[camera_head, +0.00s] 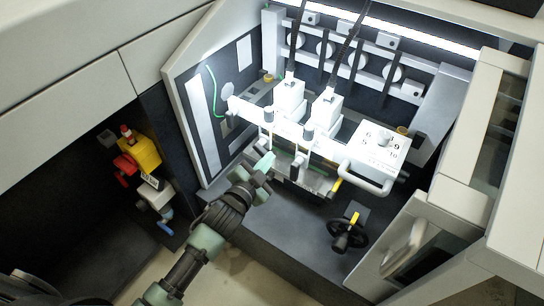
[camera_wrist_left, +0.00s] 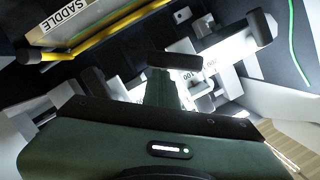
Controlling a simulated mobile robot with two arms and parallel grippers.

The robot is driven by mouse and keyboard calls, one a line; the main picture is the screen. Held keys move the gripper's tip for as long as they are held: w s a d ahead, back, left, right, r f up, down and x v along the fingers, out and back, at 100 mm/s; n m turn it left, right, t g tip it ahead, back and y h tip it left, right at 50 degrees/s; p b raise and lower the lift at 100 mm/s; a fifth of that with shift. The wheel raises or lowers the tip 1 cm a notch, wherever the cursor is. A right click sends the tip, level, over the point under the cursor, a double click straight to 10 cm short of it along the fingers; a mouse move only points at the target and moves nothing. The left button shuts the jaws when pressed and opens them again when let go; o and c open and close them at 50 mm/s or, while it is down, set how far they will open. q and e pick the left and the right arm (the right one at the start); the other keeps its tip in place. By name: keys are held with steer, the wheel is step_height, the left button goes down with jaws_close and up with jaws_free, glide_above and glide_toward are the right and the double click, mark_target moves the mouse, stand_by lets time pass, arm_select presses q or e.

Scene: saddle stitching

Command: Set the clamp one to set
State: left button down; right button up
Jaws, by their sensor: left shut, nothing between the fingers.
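My left gripper (camera_head: 264,164) reaches in from the lower left, in front of the white stitching unit. Its pale green fingers are together and empty. In the left wrist view the dark green fingers (camera_wrist_left: 164,92) point at a dark rounded handle or knob (camera_wrist_left: 174,61); whether they touch it I cannot tell. Two white stitching heads, one left (camera_head: 289,97) and one right (camera_head: 326,108), stand on a white crossbar. Small dark-capped parts are on the bar near them. Which part is clamp one I cannot tell. My right gripper is not in view.
A white dial box (camera_head: 372,149) with a curved handle stands at the right. A black handwheel (camera_head: 347,233) is below it. A yellow bar (camera_wrist_left: 110,47) and a SADDLE label (camera_wrist_left: 64,24) show in the left wrist view. A yellow and red unit (camera_head: 140,155) is at the left.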

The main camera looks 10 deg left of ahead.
arm_select(q)
steer(key=f+m, duration=0.1)
steer(key=a+f+m, duration=0.1)
steer(key=f, duration=0.1)
steer(key=shift+w+f+t+y, duration=0.2)
steer(key=shift+f+t+y, duration=0.1)
steer(key=shift+y, duration=0.1)
stand_by(0.3)
steer(key=shift+r, duration=0.1)
